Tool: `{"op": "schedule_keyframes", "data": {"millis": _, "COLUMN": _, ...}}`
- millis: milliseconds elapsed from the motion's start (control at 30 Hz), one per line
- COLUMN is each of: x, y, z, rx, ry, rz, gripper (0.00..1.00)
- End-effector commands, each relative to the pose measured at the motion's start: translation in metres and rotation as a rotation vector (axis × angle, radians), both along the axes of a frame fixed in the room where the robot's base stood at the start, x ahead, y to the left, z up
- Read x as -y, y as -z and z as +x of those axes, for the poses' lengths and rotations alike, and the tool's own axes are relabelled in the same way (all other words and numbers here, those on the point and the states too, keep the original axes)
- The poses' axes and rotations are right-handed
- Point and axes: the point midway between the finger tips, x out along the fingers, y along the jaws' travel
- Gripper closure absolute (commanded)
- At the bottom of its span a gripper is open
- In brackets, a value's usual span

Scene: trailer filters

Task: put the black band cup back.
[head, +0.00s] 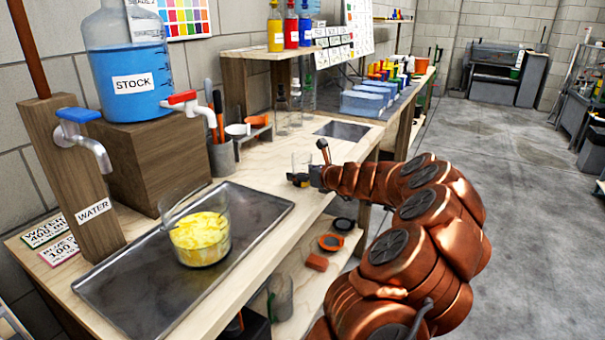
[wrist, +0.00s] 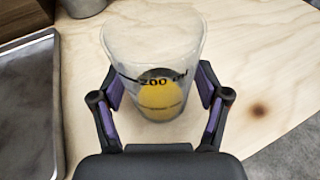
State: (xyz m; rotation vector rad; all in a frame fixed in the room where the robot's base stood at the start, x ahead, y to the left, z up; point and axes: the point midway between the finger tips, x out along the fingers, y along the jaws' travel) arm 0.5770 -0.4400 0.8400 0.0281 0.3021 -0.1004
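The black band cup (wrist: 150,50) is a clear cup with a black line and "200 ml" lettering, and yellow shows at its bottom. It fills the middle of the wrist view, upright or nearly so. My gripper (wrist: 160,88) has one finger against each side of the cup and is shut on it. In the head view my gripper (head: 300,180) and the small clear cup (head: 301,161) are at the counter's front edge, right of the tray. I cannot tell whether the cup's base touches the wood.
A metal tray (head: 120,300) holds a wide glass of yellow mix (head: 201,240). Behind stand the water tap (head: 85,135), the stock bottle (head: 128,75) and a tool pot (head: 222,158). Clear bottles (head: 288,105) and a dark plate (head: 342,130) are farther along the counter.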

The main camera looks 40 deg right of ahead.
Motion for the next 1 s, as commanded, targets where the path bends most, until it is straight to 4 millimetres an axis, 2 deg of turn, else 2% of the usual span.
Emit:
{"op": "schedule_keyframes", "data": {"millis": 433, "x": 0.0, "y": -0.004, "z": -0.001, "rx": 0.0, "ry": 0.0, "rz": 0.0, "gripper": 0.18}}
{"op": "schedule_keyframes", "data": {"millis": 1000, "x": -0.007, "y": -0.027, "z": -0.073, "rx": 0.001, "ry": 0.0, "rz": 0.001, "gripper": 0.18}}
